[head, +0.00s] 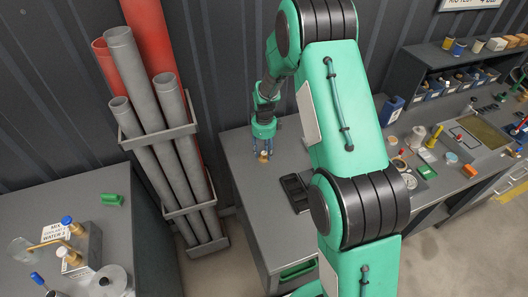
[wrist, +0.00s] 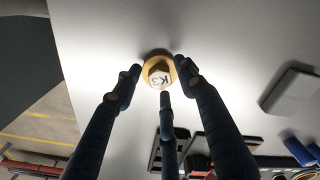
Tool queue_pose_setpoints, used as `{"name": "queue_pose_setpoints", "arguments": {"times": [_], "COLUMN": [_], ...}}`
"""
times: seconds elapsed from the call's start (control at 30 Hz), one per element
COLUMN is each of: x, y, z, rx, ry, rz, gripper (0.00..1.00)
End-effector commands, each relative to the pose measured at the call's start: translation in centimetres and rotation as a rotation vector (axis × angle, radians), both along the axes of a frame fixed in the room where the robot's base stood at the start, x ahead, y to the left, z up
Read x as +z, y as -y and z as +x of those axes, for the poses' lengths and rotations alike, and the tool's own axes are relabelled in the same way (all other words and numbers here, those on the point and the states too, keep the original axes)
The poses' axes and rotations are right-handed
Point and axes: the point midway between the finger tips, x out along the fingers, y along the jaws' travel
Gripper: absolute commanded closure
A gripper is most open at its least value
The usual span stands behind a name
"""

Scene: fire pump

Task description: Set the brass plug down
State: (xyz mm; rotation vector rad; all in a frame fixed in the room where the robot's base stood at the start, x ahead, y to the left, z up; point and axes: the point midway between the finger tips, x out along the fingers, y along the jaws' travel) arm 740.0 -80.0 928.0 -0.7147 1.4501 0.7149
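The brass plug (wrist: 158,72) is a small round golden piece with a white face marked K3. In the wrist view it sits between the tips of my gripper's three dark fingers (wrist: 158,76), with a dark shadow close behind it on the grey tabletop. The fingers look spread around it, with narrow gaps at their tips. In the head view the plug (head: 263,157) shows small below my gripper (head: 263,151), at the grey bench top (head: 240,177). It looks upright and on or very near the surface; exact contact is hard to see.
A black tray (head: 295,190) lies to the right of the plug, partly behind my arm. A pipe rack (head: 165,136) stands left of the bench. The bench around the plug is clear. Small parts (head: 420,158) crowd the right bench.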

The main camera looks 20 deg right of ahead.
Motion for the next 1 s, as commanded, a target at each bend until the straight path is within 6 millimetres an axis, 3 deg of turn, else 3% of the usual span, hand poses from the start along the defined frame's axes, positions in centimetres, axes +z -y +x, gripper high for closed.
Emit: {"name": "queue_pose_setpoints", "arguments": {"times": [0.47,0.67,1.0], "x": [0.9,3.2,8.8], "y": [0.0,0.0,0.0], "z": [0.0,0.1,0.1], "rx": [0.0,0.0,0.0], "ry": [0.001,0.002,0.004], "rz": [0.0,0.0,0.0], "gripper": [0.59,0.59,0.59]}}
